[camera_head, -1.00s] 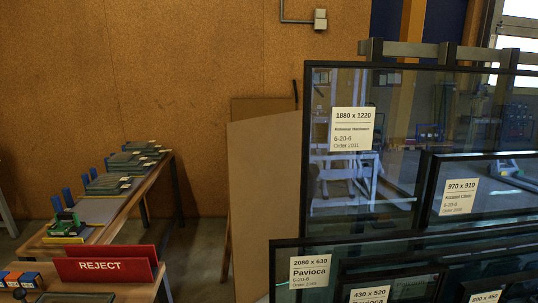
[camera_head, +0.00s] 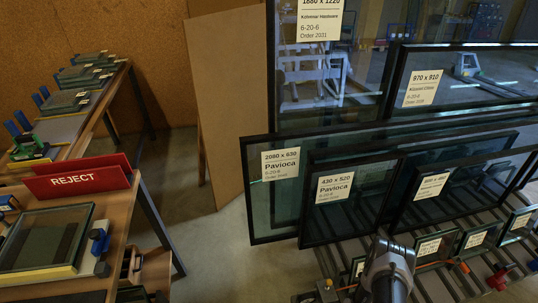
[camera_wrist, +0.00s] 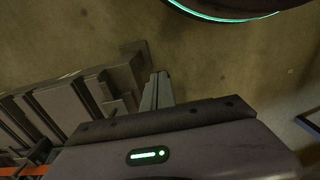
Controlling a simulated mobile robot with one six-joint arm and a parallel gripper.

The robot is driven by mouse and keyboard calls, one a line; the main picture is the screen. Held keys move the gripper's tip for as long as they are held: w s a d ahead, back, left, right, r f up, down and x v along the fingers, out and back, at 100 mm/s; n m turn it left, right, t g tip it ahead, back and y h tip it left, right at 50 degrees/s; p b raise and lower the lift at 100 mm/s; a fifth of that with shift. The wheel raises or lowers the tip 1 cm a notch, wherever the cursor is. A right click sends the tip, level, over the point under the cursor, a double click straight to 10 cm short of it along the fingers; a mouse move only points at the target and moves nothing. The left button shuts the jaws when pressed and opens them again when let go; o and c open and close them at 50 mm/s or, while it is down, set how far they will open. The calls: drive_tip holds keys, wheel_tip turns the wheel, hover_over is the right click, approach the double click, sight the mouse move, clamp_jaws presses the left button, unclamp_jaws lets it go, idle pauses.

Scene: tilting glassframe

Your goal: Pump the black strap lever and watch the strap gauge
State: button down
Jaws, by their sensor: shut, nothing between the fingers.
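I cannot make out the black strap lever or the strap gauge in either view. An orange strap (camera_head: 432,265) crosses the slatted rack at the lower right of the head view, and it also shows at the lower left edge of the wrist view (camera_wrist: 30,170). My gripper (camera_wrist: 160,78) has its narrow fingers together and empty, above the floor beside the rack in the wrist view. In the head view my arm stands at the bottom centre right, in front of the glass rack; its fingers are hidden there.
Framed glass panes stand on the rack, including the 2080 x 630 pane (camera_head: 256,205) and the 430 x 520 pane (camera_head: 325,215). A red knob (camera_head: 497,279) is at the lower right. A red REJECT sign (camera_head: 75,180) stands on the left bench. Floor between is clear.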

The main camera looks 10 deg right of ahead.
wheel_tip(320, 180, up, 10)
drive_tip(key=p, duration=0.7)
